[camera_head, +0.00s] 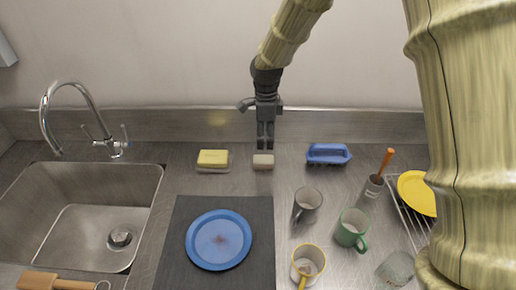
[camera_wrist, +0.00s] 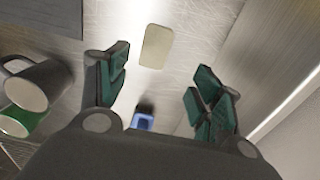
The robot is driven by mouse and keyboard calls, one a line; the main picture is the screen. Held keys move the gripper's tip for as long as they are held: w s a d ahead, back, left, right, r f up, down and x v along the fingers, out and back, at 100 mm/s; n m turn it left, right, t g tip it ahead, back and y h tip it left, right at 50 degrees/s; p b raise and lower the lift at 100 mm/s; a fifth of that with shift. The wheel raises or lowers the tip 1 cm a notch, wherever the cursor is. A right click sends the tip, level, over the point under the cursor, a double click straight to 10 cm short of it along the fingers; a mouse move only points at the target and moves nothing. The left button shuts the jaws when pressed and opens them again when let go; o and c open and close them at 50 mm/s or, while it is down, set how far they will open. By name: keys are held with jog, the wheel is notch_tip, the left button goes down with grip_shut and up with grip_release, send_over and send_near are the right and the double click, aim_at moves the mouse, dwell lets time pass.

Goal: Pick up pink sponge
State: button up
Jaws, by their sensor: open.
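The sponge (camera_head: 263,162) is a small pale pinkish-beige block lying flat on the steel counter near the back wall. It also shows in the wrist view (camera_wrist: 157,46), whole and unobstructed, just beyond the fingertips. My gripper (camera_head: 265,146) points down close behind and above the sponge in the head view. In the wrist view my gripper (camera_wrist: 162,78) has its fingers spread apart with nothing between them. The sponge lies outside the gap between the fingers; whether a finger touches it I cannot tell.
A yellow sponge (camera_head: 213,158) sits to the left, a blue brush (camera_head: 328,153) to the right. A grey mug (camera_head: 307,204), green mug (camera_head: 351,227) and yellow-rimmed mug (camera_head: 307,266) stand in front. A blue plate (camera_head: 219,240) lies on a dark mat (camera_head: 262,272); the sink (camera_head: 60,195) is left.

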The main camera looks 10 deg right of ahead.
aim_at(264, 159)
jog(key=shift+w+f, duration=0.1)
jog(key=shift+f, duration=0.05)
jog(key=shift+d+f, duration=0.1)
jog(key=shift+f, duration=0.2)
jog(key=s+f, duration=0.1)
jog(key=s+f+p, duration=0.1)
jog(key=shift+s, duration=0.4)
jog(key=w+f, duration=0.1)
jog(key=w+f+p, duration=0.1)
jog(key=shift+w+a+f, duration=0.2)
jog(key=shift+f, duration=0.3)
jog(key=shift+s+a+f+p, duration=0.1)
jog(key=shift+s+f+p, duration=0.3)
jog(key=shift+s+p, duration=0.25)
jog(key=shift+a+f+p, duration=0.1)
jog(key=shift+f+p, duration=0.2)
jog(key=f, duration=0.1)
jog(key=w+f, duration=0.1)
jog(key=shift+f, duration=0.35)
jog(key=shift+s, duration=0.3)
jog(key=shift+w, duration=0.15)
jog(key=c, duration=0.7)
